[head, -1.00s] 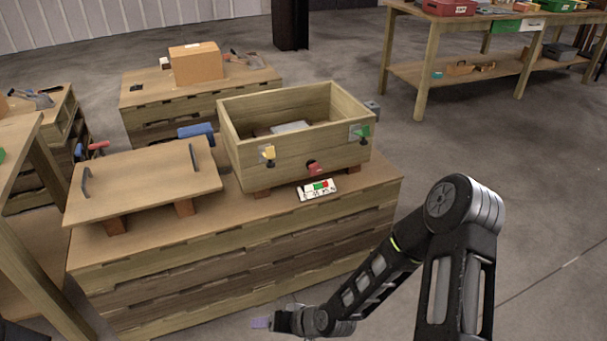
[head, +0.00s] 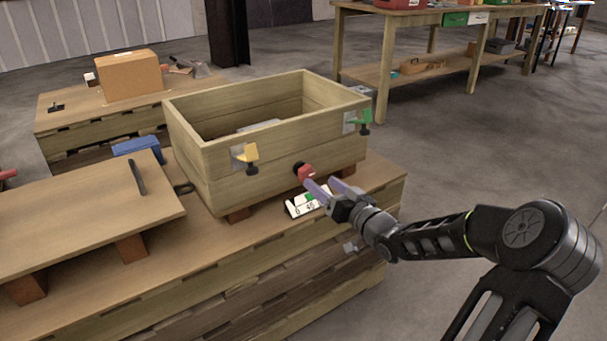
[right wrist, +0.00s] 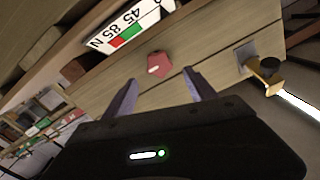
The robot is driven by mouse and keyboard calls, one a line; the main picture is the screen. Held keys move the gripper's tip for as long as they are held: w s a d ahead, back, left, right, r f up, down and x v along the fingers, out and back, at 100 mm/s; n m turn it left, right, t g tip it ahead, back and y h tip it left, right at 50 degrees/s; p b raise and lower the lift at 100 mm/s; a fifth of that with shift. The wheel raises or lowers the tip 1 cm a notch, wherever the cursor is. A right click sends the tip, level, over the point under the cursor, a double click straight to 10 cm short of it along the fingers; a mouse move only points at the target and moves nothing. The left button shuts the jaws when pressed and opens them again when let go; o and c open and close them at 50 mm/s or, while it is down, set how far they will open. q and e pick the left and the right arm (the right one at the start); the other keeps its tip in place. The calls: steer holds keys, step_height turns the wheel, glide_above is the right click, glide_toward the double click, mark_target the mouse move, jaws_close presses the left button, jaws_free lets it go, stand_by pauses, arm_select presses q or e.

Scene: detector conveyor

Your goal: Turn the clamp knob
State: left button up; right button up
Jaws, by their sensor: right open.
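The red clamp knob (head: 305,172) is on the front face of an open wooden box (head: 268,190), low and near the middle. In the right wrist view the red knob (right wrist: 159,65) has a pale mark and lies ahead of the fingertips, between their lines. My right gripper (head: 318,184) is open, with its two purple fingers reaching toward the knob. In the right wrist view the open gripper (right wrist: 160,84) has nothing between its fingers. Whether a fingertip touches the knob is unclear. My left gripper is not in view.
A yellow clamp (head: 246,155) and a green clamp (head: 363,117) sit on the box front. A label card (head: 305,203) with a green patch lies below the knob.

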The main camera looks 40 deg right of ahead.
mark_target(309, 173)
steer(key=shift+w, duration=0.1)
steer(key=w+b, duration=0.3)
steer(key=w, duration=0.3)
steer(key=shift+w+f, duration=0.15)
steer(key=shift+f, duration=0.05)
steer(key=shift+w+d+r, duration=0.1)
steer(key=shift+w+r, duration=0.05)
steer(key=shift+w, duration=0.55)
steer(key=shift+c, duration=0.6)
steer(key=c, duration=1.3)
steer(key=shift+o, duration=0.2)
